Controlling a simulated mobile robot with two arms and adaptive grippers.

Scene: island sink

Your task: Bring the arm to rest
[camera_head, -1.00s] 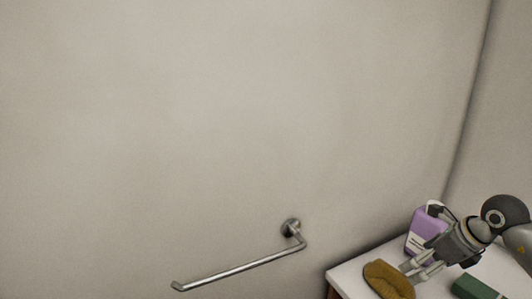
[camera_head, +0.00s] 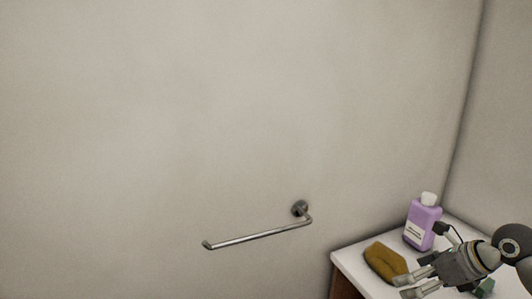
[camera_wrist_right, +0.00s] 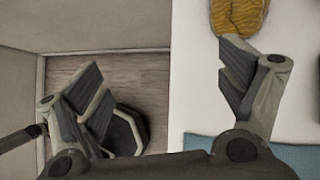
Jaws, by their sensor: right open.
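My right gripper (camera_head: 403,286) is at the lower right of the head view, above the white counter. In the right wrist view its two fingers (camera_wrist_right: 158,78) are spread wide with nothing between them. A mustard-yellow cloth or sponge (camera_head: 383,261) lies on the counter just beyond the fingertips, and its edge shows in the wrist view (camera_wrist_right: 240,16). I cannot tell whether the gripper touches it. My left gripper is in neither view.
A purple bottle (camera_head: 421,226) with a white cap stands upright at the counter's back. A green item (camera_head: 486,289) is partly hidden by my right gripper. A metal rail (camera_head: 258,235) juts from the bare wall. Wooden floor (camera_wrist_right: 150,72) lies beside the counter (camera_wrist_right: 193,70).

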